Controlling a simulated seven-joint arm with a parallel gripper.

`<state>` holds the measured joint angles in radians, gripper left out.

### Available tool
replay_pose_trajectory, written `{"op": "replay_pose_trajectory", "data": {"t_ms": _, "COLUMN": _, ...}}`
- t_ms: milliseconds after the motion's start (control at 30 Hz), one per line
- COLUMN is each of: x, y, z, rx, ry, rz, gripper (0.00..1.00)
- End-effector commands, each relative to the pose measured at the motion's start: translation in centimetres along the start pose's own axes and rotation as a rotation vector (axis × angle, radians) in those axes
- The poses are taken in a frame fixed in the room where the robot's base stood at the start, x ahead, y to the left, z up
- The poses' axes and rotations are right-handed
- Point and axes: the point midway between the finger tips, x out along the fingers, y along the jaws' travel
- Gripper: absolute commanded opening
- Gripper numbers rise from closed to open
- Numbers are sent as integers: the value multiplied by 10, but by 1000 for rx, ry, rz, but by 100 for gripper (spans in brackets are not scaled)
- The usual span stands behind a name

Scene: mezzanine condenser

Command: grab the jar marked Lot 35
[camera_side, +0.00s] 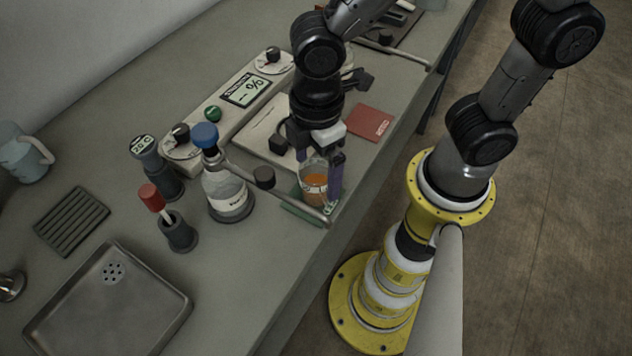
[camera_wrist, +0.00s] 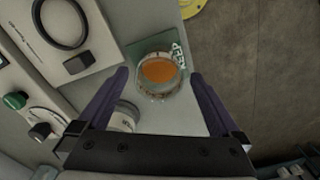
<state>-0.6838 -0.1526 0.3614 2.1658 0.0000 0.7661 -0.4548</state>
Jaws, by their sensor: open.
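A clear round jar with orange contents and a pale label band (camera_side: 314,184) stands near the bench's front edge. Its lettering is too small to read, so I cannot confirm Lot 35. It also shows from above in the wrist view (camera_wrist: 159,72), on a green mat (camera_wrist: 151,46). My gripper (camera_side: 320,168) is open, pointing down at this jar. In the wrist view the jar lies between the two fingertips, nearer their ends, with gaps visible on both sides. A second pale labelled container (camera_wrist: 123,117) is partly hidden by the gripper.
A blue-capped bottle (camera_side: 228,193), a red-topped holder (camera_side: 179,232) and a dark cylinder (camera_side: 157,170) stand left of the jar. A metal rod (camera_side: 295,203) passes close by it. Behind are a control unit (camera_side: 240,93) and a red booklet (camera_side: 369,123). A tray (camera_side: 105,305) lies front left.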

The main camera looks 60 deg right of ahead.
Motion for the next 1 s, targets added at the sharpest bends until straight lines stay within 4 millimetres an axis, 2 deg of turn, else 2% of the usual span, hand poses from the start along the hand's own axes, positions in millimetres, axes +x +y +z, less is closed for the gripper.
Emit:
{"op": "replay_pose_trajectory", "data": {"t_ms": 100, "x": 19, "y": 1, "z": 1, "rx": 1, "ry": -6, "rz": -3, "gripper": 100}}
{"op": "replay_pose_trajectory", "data": {"t_ms": 233, "x": 34, "y": 1, "z": 0, "rx": 0, "ry": -4, "rz": -2, "gripper": 100}}
{"op": "replay_pose_trajectory", "data": {"t_ms": 533, "x": 38, "y": 1, "z": 0, "rx": 0, "ry": -1, "rz": 0, "gripper": 100}}
{"op": "replay_pose_trajectory", "data": {"t_ms": 567, "x": 38, "y": 1, "z": 0, "rx": 0, "ry": -1, "rz": 0, "gripper": 96}}
{"op": "replay_pose_trajectory", "data": {"t_ms": 1000, "x": 38, "y": 1, "z": 0, "rx": 0, "ry": 0, "rz": 0, "gripper": 17}}
